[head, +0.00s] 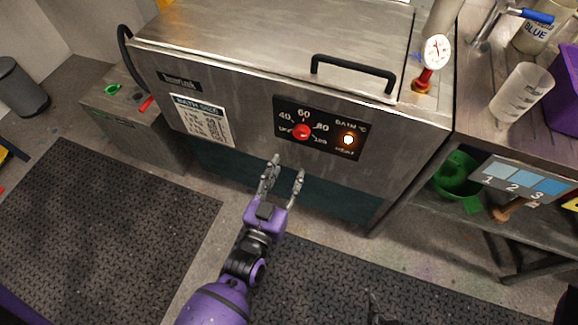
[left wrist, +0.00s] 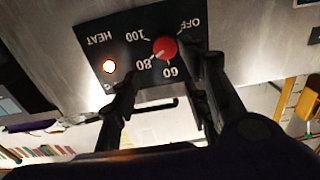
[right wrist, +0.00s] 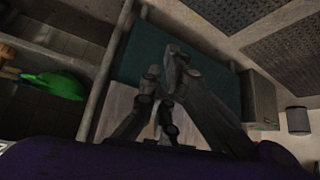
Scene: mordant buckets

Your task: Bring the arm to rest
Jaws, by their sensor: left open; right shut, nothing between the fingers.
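My left gripper (head: 286,172) is open and empty in the head view, just in front of and below the red knob (head: 302,131) on the bath's dark control panel (head: 322,142). In the left wrist view the open fingers (left wrist: 170,75) frame the knob (left wrist: 165,48) with a visible gap. A white mark beside the knob seems to point toward 80. The heat lamp (head: 348,140) glows. My right gripper (right wrist: 163,85) is shut and empty in the right wrist view, in front of the teal lower panel (right wrist: 150,60). In the head view only a dark tip shows at the bottom edge.
The steel bath (head: 260,45) has a black lid handle (head: 352,72) and a gauge (head: 436,52) on top. A shelf unit at right holds a beaker (head: 521,92), a purple container (head: 562,95) and a green vessel (head: 457,180). A grey box (head: 135,110) stands left. Floor mats (head: 95,225) lie in front.

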